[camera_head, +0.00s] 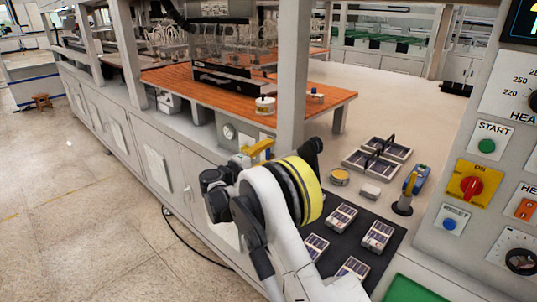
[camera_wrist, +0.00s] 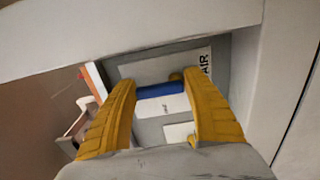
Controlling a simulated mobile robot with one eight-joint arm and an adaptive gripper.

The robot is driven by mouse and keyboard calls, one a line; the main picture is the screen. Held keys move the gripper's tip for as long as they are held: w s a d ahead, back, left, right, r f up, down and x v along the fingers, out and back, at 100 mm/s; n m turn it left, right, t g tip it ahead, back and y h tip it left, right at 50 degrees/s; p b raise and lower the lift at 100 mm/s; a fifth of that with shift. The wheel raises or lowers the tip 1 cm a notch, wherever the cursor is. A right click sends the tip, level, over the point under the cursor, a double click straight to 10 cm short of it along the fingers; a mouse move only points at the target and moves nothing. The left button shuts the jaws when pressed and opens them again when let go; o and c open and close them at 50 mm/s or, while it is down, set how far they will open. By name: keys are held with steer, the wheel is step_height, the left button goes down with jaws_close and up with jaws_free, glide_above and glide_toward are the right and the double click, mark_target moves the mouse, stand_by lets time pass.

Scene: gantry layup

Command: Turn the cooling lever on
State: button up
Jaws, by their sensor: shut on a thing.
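A blue bar (camera_wrist: 160,90), seemingly a lever handle, lies between the two yellow fingers of my gripper (camera_wrist: 158,82) in the wrist view. My gripper is shut on it. Behind it is a grey panel (camera_wrist: 140,69) with white labels, one reading "AIR". The lever's mount is mostly hidden by the fingers. In the head view my gripper (camera_head: 258,150) is by the bench's side below the wooden top, beside a grey post, and its yellow finger shows. My arm hides much of the panel there.
A grey post (camera_head: 292,75) stands close behind my wrist. Solar-panel-like parts (camera_head: 341,217) lie on a dark mat at right. A control panel with a red knob (camera_head: 471,186) stands far right.

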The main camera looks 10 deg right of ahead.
steer(key=shift+r, duration=0.15)
steer(key=o, duration=1.1)
steer(key=shift+s+r, duration=0.1)
steer(key=shift+s, duration=0.05)
steer(key=v, duration=1.2)
steer(key=shift+d, duration=0.1)
